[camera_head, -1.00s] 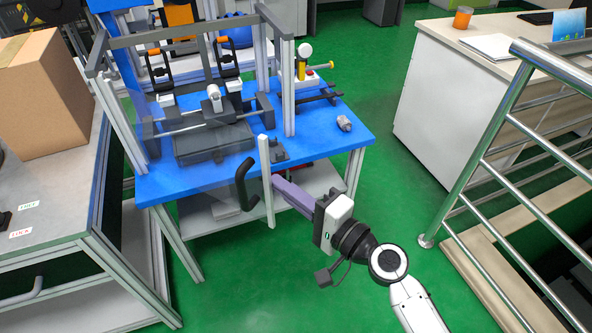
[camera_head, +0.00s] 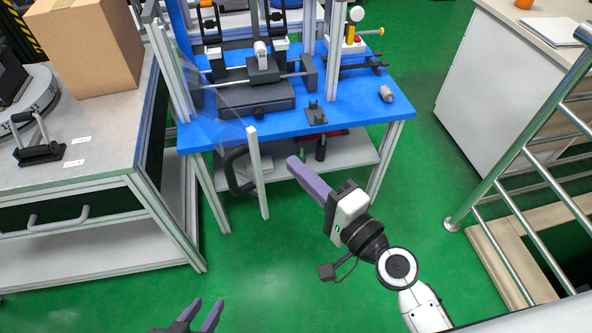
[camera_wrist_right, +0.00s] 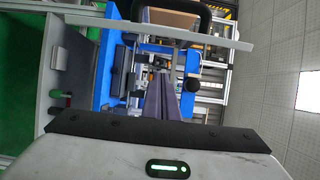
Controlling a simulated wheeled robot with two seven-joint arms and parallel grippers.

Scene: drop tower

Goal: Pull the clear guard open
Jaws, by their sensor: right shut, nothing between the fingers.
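The clear guard (camera_head: 222,104) is a see-through panel hinged at the left of the blue bench's frame. It stands swung out past the bench's front edge. Its pale edge bar (camera_head: 257,172) hangs in front of the bench, with a black handle (camera_head: 232,172) to its left. The bar and handle also cross the top of the right wrist view (camera_wrist_right: 150,29). My right gripper (camera_head: 292,161) is shut and empty, its purple fingers to the right of the bar with a gap in the head view. My left gripper (camera_head: 203,308) is open and empty at the bottom edge.
The blue bench (camera_head: 350,112) carries a dark fixture (camera_head: 256,97) and a small grey cylinder (camera_head: 386,94). A grey table (camera_head: 110,130) with a box stands left. A metal railing (camera_head: 520,130) is at the right. Green floor is clear in front of the bench.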

